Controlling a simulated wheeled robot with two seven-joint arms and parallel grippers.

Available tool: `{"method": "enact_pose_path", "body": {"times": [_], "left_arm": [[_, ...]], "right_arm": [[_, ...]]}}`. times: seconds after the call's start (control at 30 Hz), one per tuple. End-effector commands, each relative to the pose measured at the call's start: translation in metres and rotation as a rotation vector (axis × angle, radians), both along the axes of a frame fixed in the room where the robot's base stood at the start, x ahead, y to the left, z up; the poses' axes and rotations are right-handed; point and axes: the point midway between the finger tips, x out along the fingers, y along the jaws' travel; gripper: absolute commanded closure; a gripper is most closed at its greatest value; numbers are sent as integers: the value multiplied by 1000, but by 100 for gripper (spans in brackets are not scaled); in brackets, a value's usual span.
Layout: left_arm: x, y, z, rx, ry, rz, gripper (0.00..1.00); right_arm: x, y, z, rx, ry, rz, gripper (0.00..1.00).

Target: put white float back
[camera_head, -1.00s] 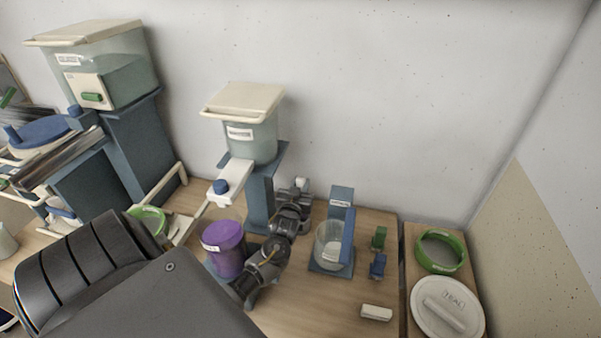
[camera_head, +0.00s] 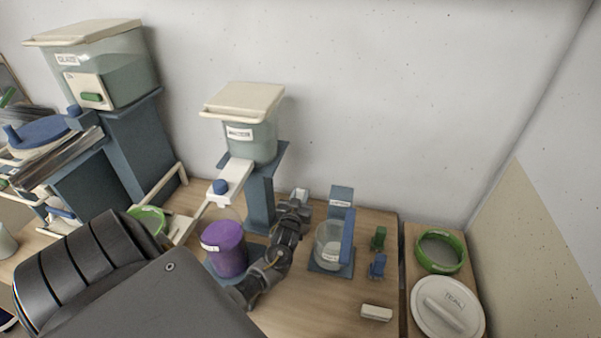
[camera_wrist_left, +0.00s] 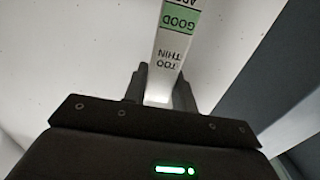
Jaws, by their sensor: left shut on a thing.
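My left gripper (camera_head: 299,198) is behind the purple bucket and the clear cup, near the wall side of the table. In the left wrist view its two fingers (camera_wrist_left: 160,92) are shut on the white float's flat stem (camera_wrist_left: 171,45), which carries a green band reading GOOD and the words TOO THIN. The stem stretches away from the fingers past the top of that view. The float's other end is out of view there. In the head view the float is too small to make out clearly. My right gripper is not in view.
A purple bucket (camera_head: 225,250) stands left of my left forearm. A clear cup (camera_head: 328,250) in a blue stand (camera_head: 341,197) is just right. A white block (camera_head: 376,313), green ring (camera_head: 441,268) and white lid (camera_head: 445,322) lie further right.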

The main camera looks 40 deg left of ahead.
Motion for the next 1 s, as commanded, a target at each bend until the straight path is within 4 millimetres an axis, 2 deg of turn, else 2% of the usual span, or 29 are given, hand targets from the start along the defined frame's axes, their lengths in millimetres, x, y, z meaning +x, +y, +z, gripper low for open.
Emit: {"method": "enact_pose_path", "body": {"times": [0.13,0.17,0.3,0.6,0.77,0.8,1.0], "left_arm": [[0,0,-1,0,-1,0,100],[0,0,-2,0,0,0,71],[0,0,-2,0,0,0,52],[0,0,0,0,0,0,51],[0,0,18,0,-1,-1,51],[-8,-5,8,-1,0,-2,51],[-48,-27,6,-2,0,-2,51]], "right_arm": [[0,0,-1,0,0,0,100],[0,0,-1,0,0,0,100],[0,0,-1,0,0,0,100],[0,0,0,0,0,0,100],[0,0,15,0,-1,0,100],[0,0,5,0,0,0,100],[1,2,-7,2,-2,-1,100]]}}
